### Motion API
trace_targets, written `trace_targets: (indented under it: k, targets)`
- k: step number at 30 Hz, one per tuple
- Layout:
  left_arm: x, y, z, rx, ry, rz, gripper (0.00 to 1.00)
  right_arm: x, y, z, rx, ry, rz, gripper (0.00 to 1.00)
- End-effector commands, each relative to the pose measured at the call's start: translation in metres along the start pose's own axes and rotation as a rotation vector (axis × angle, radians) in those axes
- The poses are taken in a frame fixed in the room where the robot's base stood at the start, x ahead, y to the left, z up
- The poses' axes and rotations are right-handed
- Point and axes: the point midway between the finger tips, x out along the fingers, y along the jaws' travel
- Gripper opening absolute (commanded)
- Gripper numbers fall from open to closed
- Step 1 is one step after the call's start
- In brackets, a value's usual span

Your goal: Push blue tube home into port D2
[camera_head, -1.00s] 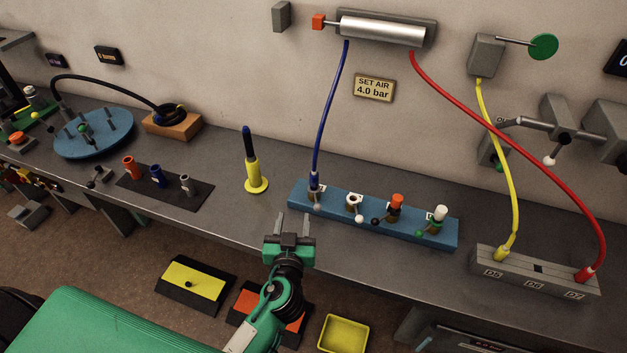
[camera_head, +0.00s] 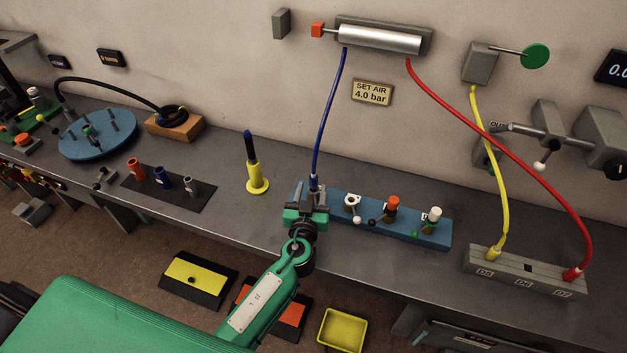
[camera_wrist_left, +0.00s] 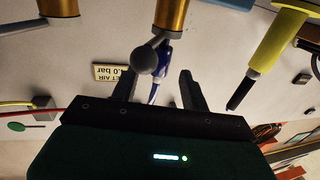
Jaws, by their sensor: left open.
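The blue tube (camera_head: 325,120) hangs from the silver cylinder on the wall to the leftmost port (camera_head: 314,190) of the blue block (camera_head: 424,231). Its lower end is at that port; I cannot tell how deep it sits. My left gripper (camera_head: 311,199) is open at this port, partly covering it. In the left wrist view, the blue tube end (camera_wrist_left: 161,62) shows between the open fingers (camera_wrist_left: 158,82), beside a gold fitting (camera_wrist_left: 171,14) and a grey ball lever (camera_wrist_left: 145,60) that partly hides it. The port's label cannot be read. My right gripper is not in view.
The blue block's other ports carry white, orange and white-topped fittings with small levers. A yellow stand (camera_head: 257,178) with a dark blue top is to the left. A grey block (camera_head: 525,270) with yellow and red tubes is to the right.

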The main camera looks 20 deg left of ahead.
Motion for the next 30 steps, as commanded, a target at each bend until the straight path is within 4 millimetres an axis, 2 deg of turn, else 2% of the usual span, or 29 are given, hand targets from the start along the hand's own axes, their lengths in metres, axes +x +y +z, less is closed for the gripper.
trace_targets:
  k: [3, 9, 13, 20, 27, 30]
  targets:
    - [0.015, 0.0, -0.006, 0.005, 0.001, 0.0, 0.46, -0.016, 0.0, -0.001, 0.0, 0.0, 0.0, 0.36]
    - [0.038, 0.0, -0.004, 0.003, 0.001, -0.001, 0.46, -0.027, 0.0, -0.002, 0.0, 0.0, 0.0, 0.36]
    - [0.045, 0.0, -0.002, 0.002, 0.001, 0.0, 0.46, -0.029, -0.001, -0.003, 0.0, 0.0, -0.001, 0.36]
    - [0.045, 0.0, -0.001, 0.001, 0.0, 0.0, 0.46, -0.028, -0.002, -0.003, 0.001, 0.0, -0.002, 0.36]
    - [0.045, 0.0, -0.001, 0.001, 0.001, 0.0, 0.01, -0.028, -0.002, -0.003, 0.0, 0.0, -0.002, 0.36]
    - [0.045, 0.0, -0.001, 0.001, 0.001, 0.0, 0.0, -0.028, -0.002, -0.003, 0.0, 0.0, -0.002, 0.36]
